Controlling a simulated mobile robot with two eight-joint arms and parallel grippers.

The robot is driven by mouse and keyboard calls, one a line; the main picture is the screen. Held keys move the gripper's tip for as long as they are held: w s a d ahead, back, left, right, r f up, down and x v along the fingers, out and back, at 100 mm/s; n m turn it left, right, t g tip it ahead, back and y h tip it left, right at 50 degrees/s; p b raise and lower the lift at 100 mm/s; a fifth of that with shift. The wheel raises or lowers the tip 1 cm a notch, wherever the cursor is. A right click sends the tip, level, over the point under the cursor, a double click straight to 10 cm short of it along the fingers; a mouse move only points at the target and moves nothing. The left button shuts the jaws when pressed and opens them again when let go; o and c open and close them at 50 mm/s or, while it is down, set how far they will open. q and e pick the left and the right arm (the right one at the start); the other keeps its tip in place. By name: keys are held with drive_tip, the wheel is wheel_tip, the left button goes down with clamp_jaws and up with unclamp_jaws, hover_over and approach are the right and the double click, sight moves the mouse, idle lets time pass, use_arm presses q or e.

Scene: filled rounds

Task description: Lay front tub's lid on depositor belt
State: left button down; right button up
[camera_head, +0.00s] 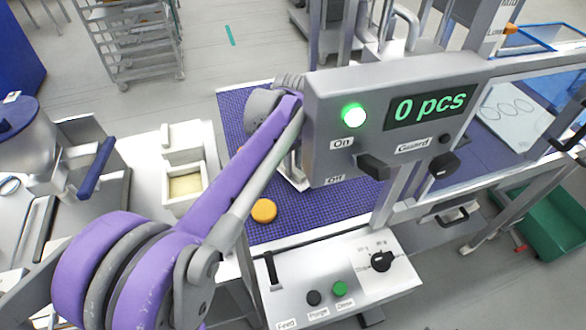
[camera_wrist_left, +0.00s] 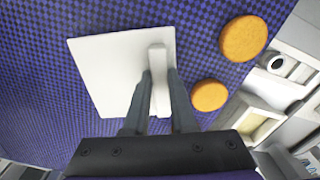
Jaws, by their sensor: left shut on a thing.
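My left gripper (camera_wrist_left: 160,98) is shut on the raised handle of a flat white square lid (camera_wrist_left: 98,72). The lid is over the blue-purple checked belt (camera_wrist_left: 35,110); I cannot tell if it touches. In the head view, the gripper is hidden behind the grey control panel, and a sliver of the lid (camera_head: 298,183) shows below my arm, over the belt (camera_head: 340,208). An open white tub (camera_head: 184,204) with pale yellow filling stands left of the belt. A second white tub (camera_head: 182,155) stands just behind it. My right gripper is not in view.
An orange round (camera_head: 264,211) lies on the belt's near left; the wrist view shows two rounds, one (camera_wrist_left: 244,38) larger, beside the lid. The control panel (camera_head: 330,100), reading "0 pcs" with a green light, stands over the belt. A knob box (camera_head: 335,270) borders the near edge.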

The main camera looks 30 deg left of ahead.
use_arm(q)
drive_tip(key=shift+f, duration=0.95)
drive_tip(key=shift+f, duration=0.15)
drive_tip(key=c, duration=0.7)
unclamp_jaws()
drive_tip(key=shift+c, duration=0.2)
wheel_tip(320, 180, up, 12)
drive_tip(key=shift+r+p, duration=0.2)
drive_tip(key=shift+p, duration=0.25)
